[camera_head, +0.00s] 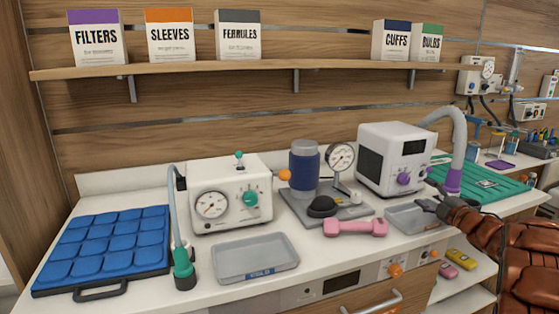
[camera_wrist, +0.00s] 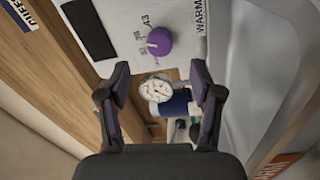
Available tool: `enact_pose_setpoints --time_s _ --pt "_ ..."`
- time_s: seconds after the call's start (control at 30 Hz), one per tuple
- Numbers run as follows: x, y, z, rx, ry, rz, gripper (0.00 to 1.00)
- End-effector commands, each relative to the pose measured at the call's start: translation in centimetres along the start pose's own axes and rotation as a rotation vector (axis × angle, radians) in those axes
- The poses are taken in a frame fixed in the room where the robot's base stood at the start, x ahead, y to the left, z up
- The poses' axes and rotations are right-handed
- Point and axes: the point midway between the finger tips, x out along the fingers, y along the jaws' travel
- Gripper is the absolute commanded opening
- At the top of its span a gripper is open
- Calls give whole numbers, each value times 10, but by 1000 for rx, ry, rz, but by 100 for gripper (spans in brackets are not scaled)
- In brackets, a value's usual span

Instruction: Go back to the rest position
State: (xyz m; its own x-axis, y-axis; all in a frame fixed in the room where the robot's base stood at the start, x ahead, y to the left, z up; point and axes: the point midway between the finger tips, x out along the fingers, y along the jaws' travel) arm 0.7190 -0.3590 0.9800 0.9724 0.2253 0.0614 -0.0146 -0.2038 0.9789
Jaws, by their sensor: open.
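My gripper (camera_head: 430,203) is at the right of the counter in the head view, over the right end of a small grey tray and just below the purple end of a grey hose (camera_head: 456,150). In the wrist view my gripper (camera_wrist: 160,78) has its two dark fingers well apart. Nothing is held between them. A round gauge (camera_wrist: 156,89) and a blue cylinder (camera_wrist: 175,104) show beyond the gap, with the white box's purple knob (camera_wrist: 159,41) above.
The white box (camera_head: 391,158) stands behind the small tray (camera_head: 405,217). A pink dumbbell-shaped piece (camera_head: 355,227), a larger grey tray (camera_head: 255,260), a gauge machine (camera_head: 228,195) and a blue padded tray (camera_head: 105,245) fill the counter leftward. A shelf (camera_head: 270,67) with boxes runs above.

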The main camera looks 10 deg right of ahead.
Motion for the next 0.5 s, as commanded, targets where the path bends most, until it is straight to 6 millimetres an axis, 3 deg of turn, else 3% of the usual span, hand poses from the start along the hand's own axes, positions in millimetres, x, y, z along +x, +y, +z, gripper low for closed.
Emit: enact_pose_setpoints --time_s 0.07,0.33,0.5 --pt "0 1 0 0 -2 0 65" --pt "14 38 -6 74 -212 -41 65" --pt "8 61 -15 170 -402 -71 65"
